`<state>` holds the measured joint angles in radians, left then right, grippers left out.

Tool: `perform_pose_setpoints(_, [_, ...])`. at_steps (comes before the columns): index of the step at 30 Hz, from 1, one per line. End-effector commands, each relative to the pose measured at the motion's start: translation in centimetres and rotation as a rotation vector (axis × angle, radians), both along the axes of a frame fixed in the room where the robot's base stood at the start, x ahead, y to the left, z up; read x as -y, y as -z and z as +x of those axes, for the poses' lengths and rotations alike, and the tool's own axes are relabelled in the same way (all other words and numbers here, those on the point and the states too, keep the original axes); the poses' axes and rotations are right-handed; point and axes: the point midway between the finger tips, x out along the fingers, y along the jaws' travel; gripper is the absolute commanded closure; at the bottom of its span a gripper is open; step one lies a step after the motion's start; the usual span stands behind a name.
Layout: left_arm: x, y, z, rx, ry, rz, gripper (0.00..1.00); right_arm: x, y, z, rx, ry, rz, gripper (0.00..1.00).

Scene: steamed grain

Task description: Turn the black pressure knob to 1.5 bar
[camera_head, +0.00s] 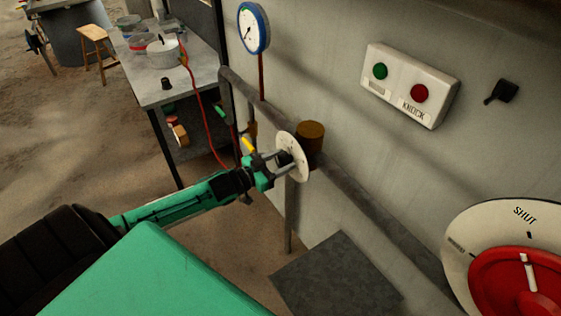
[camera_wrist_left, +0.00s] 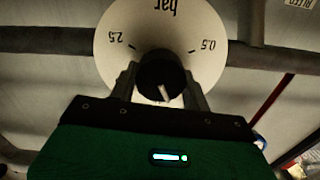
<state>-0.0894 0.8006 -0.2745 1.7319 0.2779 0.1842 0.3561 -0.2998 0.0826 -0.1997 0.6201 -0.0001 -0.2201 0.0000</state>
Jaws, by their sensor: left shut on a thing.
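The black pressure knob (camera_wrist_left: 160,75) sits at the centre of a round white dial plate (camera_wrist_left: 112,45) in the left wrist view. That view shows the dial upside down, with "bar" at the top, 2.5 at left and 0.5 at right. The knob's white pointer points down and slightly right there, between my fingers; the lower dial marks are hidden by my gripper. In the head view the dial plate (camera_head: 291,147) stands on the wall pipe, and my left gripper (camera_head: 279,160) covers the knob. My left gripper (camera_wrist_left: 163,90) is shut on the knob. My right gripper is out of view.
A blue-rimmed gauge (camera_head: 252,28) hangs above the pipe (camera_head: 350,183). A switch box (camera_head: 405,92) with green and red buttons and a large red wheel (camera_head: 510,285) are on the right. A table (camera_head: 185,85) with bowls stands at the back left.

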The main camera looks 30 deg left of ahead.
Motion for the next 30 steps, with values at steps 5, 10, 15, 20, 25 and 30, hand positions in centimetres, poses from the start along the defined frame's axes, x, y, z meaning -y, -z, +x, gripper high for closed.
perform_pose_setpoints(5, [0.02,0.08,-0.03,0.058,-0.001,0.14,0.75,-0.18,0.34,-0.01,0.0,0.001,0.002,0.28])
perform_pose_setpoints(10, [0.09,0.08,-0.06,0.104,0.0,0.249,0.75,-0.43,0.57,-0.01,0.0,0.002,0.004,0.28])
perform_pose_setpoints(15, [0.15,0.09,-0.08,0.135,0.0,0.326,0.75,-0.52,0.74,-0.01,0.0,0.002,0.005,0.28])
perform_pose_setpoints(20, [0.16,0.08,-0.09,0.153,0.0,0.37,0.75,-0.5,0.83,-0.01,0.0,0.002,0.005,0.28])
perform_pose_setpoints(25, [0.17,0.07,-0.08,0.162,0.0,0.392,0.75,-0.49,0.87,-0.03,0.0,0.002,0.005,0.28])
perform_pose_setpoints(30, [0.18,0.06,-0.08,0.164,0.0,0.396,0.75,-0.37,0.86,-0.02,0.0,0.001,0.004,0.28])
